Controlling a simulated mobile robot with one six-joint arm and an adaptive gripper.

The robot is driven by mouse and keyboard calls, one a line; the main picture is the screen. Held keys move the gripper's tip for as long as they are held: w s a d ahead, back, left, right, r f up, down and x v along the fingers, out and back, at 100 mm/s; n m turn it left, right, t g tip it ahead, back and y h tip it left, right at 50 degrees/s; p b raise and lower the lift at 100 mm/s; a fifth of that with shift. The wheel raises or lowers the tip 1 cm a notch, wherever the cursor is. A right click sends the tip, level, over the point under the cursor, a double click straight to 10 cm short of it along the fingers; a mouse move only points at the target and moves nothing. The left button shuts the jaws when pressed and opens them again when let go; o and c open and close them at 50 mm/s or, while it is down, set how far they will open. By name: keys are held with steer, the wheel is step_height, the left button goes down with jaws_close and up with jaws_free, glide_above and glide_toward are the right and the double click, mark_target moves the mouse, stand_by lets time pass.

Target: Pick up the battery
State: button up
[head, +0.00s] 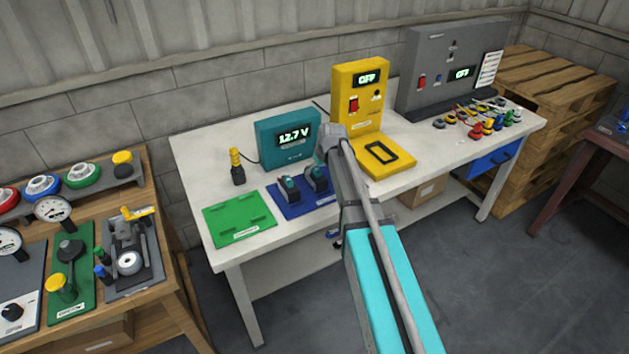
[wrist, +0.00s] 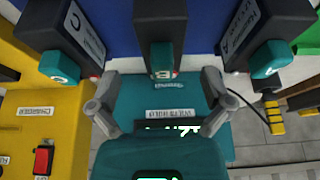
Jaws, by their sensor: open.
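Three black batteries with teal ends stand in a row in the wrist view: battery C (wrist: 72,32) at left, battery B (wrist: 161,25) in the middle, battery A (wrist: 262,28) at right. In the head view two batteries (head: 290,188) (head: 317,178) show on the blue mat (head: 292,208); my arm may hide the third. My gripper (wrist: 159,88) is open and empty, its grey fingers spread wide below battery B in the wrist picture, with no contact visible. In the head view my gripper (head: 330,142) is above the table, partly hidden by my arm.
A teal meter (head: 285,140) reading 12.7 V stands behind the mat. A yellow unit (head: 361,98) showing OFF is to the right, with a yellow tray (head: 405,158). A black and yellow probe (head: 237,168) and green mat (head: 238,218) are left.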

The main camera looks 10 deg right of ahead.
mark_target(315, 175)
steer(key=shift+b+x, duration=2.35)
steer(key=shift+x, duration=0.3)
steer(key=shift+a+r, duration=0.1)
steer(key=shift+a, duration=0.1)
jaws_close()
